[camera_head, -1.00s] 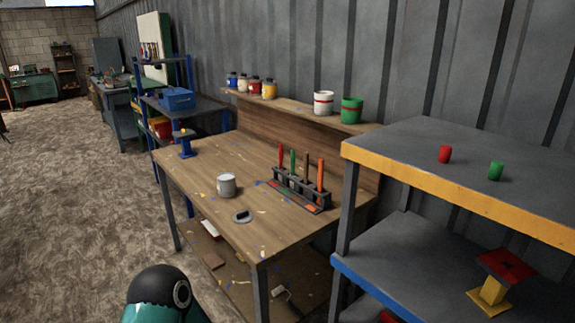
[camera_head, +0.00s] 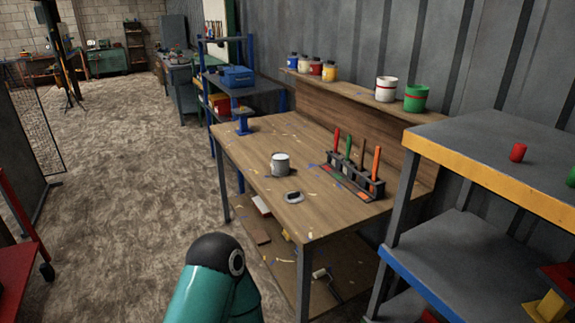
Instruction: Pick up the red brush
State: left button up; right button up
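A dark rack (camera_head: 352,181) stands on the right part of the wooden workbench (camera_head: 240,160). Several upright handles stick up from it. The leftmost handle is red (camera_head: 336,141) and appears to be the red brush; its lower end is hidden in the rack. A green handle (camera_head: 348,145), a brown one (camera_head: 362,154) and an orange-red one (camera_head: 376,161) stand to its right. Neither gripper is in view. Only a teal and black link of my own arm shows at the bottom, in front of the bench.
A grey can (camera_head: 280,164) and a small round lid-like item (camera_head: 293,197) lie left of the rack. A shelf unit (camera_head: 490,150) with a yellow edge stands close at right. Pots line the back ledge (camera_head: 345,87). The floor (camera_head: 120,170) left of the bench is open; a red cart (camera_head: 18,240) stands at far left.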

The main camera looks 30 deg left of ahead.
aim_at(337, 135)
jog(key=u, duration=0.05)
jog(key=k, duration=0.5)
jog(key=z, duration=0.75)
jog(key=i, duration=0.15)
jog(key=u, duration=2.95)
jog(key=i, duration=3.5)
